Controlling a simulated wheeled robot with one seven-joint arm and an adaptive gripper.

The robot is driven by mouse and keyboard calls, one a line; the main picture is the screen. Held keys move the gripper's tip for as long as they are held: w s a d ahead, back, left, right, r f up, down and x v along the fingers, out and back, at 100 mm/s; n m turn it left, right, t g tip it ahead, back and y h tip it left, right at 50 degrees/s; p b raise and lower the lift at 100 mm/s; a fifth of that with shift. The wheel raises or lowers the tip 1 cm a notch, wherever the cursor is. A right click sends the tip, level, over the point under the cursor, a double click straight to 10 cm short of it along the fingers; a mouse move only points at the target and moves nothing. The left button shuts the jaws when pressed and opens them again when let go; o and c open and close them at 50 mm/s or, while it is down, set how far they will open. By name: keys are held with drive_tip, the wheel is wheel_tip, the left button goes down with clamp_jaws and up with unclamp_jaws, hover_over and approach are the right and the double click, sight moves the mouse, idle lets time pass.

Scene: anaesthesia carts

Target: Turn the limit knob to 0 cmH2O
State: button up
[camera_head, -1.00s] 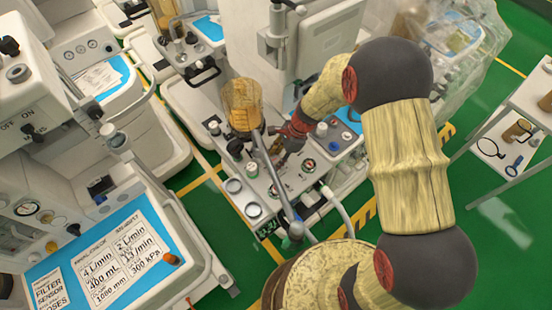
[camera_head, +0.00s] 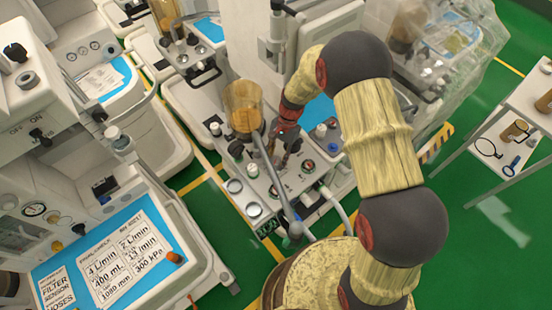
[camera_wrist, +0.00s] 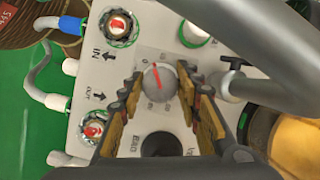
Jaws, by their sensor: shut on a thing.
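The limit knob (camera_wrist: 157,77) is a small round grey knob with a red pointer line, in the middle of the wrist view. In the head view my gripper (camera_head: 281,150) reaches down to the panel of the middle anaesthesia cart (camera_head: 268,185), and hides the knob there.
In the wrist view, red-centred IN and OUT ports (camera_wrist: 117,25) lie left and a black BAG part (camera_wrist: 161,145) below. A grey tube (camera_wrist: 250,45) crosses upper right. In the head view, an amber canister (camera_head: 243,108) stands close left of my gripper. A white side table (camera_head: 510,140) stands right.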

drive_tip(key=shift+n+h, duration=0.5)
drive_tip(key=shift+n, duration=1.1)
drive_tip(key=shift+g, duration=0.3)
drive_tip(key=o, duration=1.1)
drive_tip(key=shift+o, duration=0.3)
